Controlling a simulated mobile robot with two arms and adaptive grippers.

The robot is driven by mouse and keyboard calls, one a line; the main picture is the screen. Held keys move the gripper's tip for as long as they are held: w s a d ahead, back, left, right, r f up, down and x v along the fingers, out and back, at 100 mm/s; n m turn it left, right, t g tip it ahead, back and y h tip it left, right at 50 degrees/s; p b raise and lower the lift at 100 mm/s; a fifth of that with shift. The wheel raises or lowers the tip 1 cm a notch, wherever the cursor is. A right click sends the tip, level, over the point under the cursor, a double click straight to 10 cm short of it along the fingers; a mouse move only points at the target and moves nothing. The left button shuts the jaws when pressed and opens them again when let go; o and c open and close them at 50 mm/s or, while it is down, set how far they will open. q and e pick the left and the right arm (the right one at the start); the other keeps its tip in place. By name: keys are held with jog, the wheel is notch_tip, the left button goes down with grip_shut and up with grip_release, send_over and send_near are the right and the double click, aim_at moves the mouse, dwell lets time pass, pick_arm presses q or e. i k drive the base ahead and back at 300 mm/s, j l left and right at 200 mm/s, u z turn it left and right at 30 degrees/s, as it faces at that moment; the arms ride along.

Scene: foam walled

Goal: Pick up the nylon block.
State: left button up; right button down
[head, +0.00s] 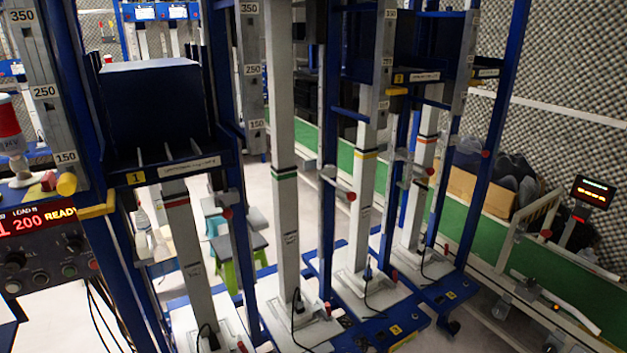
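I cannot pick out anything that is clearly a nylon block. A large dark blue box-like body (152,108) sits on a carriage (170,168) marked 1 at the left of the head view; I cannot tell whether it is a loose block or part of the machine. Neither of my grippers is in view.
Tall blue and grey test frames with number scales (254,70) fill the left and middle. A control panel (40,245) reading READY is at the left edge. Stools (240,250) stand behind. A green conveyor belt (540,275) runs along the right, beside foam walls (570,80).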

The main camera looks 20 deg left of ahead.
aim_at(142, 241)
jog(key=u, duration=1.65)
